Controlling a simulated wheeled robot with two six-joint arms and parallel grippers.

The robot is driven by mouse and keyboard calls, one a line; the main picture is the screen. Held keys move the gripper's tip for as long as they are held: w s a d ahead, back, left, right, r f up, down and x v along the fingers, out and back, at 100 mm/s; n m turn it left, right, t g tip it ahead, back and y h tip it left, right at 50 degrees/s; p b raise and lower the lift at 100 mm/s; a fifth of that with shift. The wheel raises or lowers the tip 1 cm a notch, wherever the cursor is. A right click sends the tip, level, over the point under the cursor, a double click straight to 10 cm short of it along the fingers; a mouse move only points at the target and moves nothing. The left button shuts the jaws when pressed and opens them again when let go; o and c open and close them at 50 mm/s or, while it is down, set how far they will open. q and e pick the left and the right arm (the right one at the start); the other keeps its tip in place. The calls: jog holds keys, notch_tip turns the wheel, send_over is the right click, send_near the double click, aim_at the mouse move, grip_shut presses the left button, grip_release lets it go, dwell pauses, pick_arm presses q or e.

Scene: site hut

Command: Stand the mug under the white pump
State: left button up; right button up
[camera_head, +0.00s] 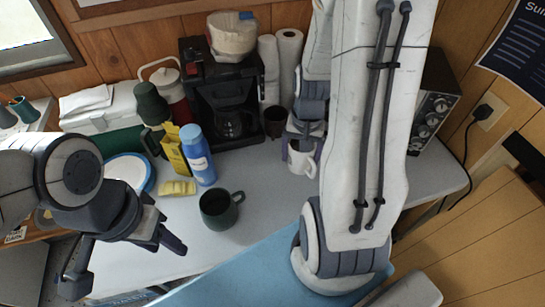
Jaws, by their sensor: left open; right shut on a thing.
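A white mug (303,163) is in my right gripper (305,141), at the back right of the grey table. The gripper is shut on it and hides part of it; I cannot tell whether the mug touches the table. A red jug-like vessel with a white top and handle (163,76), perhaps the white pump, stands at the back left, partly hidden by a dark green bottle. I cannot make out a spout. A dark green mug (221,210) stands upright at the table's middle. My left gripper (125,264) is open and empty at the front left.
A black coffee maker (222,85) with a glass jug stands at the back. Near it are a dark cup (274,122), paper rolls (288,60), a blue bottle (198,156) and a yellow packet (174,148). The grey table (262,188) is clear right of the green mug.

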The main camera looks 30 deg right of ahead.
jog(key=shift+s+d+r+m, duration=0.25)
jog(key=shift+s+d+m, duration=0.2)
jog(key=shift+s+m, duration=0.25)
send_over(271, 173)
notch_tip(271, 173, down, 7)
jog(key=shift+a+r, duration=0.1)
jog(key=shift+f, duration=1.95)
jog(key=shift+f, duration=0.15)
jog(key=o, duration=1.5)
jog(key=shift+c, duration=0.2)
